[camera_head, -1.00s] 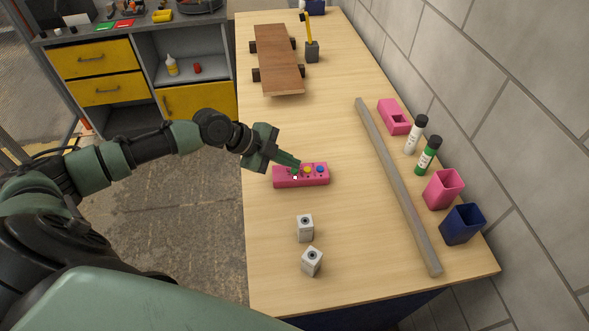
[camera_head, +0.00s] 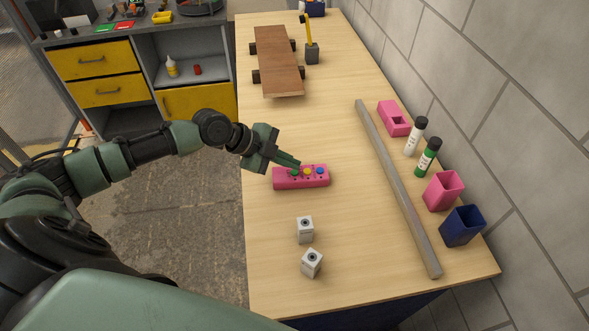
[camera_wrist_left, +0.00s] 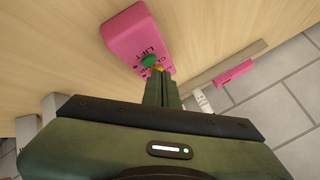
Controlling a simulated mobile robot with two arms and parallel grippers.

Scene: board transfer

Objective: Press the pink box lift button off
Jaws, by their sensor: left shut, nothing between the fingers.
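The pink box (camera_head: 302,183) lies on the wooden table, with green (camera_head: 295,172), yellow (camera_head: 307,171) and blue (camera_head: 320,170) buttons on its top. My left gripper (camera_head: 298,165) is shut and empty, its fingertips over the back edge of the box close to the green and yellow buttons. In the left wrist view the pink box (camera_wrist_left: 128,35) shows the word LIFT beside the green button (camera_wrist_left: 150,60). The shut left fingers (camera_wrist_left: 158,80) are just beside that button and partly hide the yellow one. I cannot tell whether they touch the box. My right gripper is out of view.
Two small white blocks (camera_head: 305,230) (camera_head: 312,263) stand nearer on the table (camera_head: 360,270). A long grey bar (camera_head: 398,190) lies to the right, with pink and blue holders and two markers beyond it. A wooden board (camera_head: 277,60) is at the far end.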

